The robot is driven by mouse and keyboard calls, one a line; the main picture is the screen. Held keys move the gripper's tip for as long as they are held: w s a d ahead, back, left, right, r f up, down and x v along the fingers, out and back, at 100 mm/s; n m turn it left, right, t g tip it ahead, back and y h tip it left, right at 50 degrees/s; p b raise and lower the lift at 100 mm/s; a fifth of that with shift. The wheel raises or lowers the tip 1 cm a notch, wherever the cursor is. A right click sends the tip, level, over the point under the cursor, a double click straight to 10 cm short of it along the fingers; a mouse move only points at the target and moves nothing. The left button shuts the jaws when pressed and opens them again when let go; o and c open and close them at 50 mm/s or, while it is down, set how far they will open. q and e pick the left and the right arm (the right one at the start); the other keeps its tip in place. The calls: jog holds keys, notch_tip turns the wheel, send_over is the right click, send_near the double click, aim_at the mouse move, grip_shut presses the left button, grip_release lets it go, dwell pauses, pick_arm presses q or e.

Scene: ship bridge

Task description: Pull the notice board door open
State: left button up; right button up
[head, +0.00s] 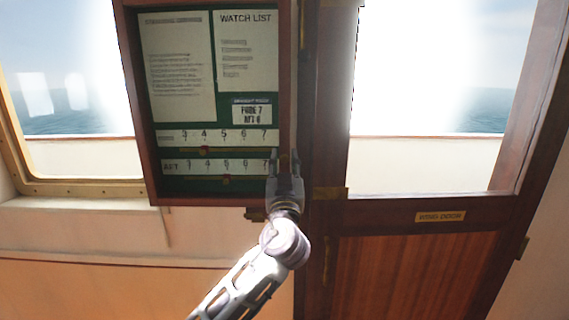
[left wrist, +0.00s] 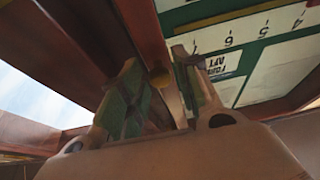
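The notice board (head: 140,120) hangs on the wall in the head view, a dark wooden frame around a green panel with papers and numbered strips. Its frame and green panel also show in the wrist view, turned over (left wrist: 262,47). A small round brass knob (left wrist: 160,77) sits on the wooden frame edge. My left gripper (head: 285,158) is at the lower right edge of the board. Its two fingers (left wrist: 158,85) stand apart on either side of the knob, with a small gap visible. Whether a finger touches the frame is unclear. My right gripper is not in view.
A wooden wing door (head: 385,215) with a large window and brass label stands right of the board. A brass-framed window (head: 75,188) is on the left. The pale wall below the board is clear apart from my left arm.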

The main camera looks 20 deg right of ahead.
pick_arm(q)
grip_shut()
jog(key=shift+s, duration=0.1)
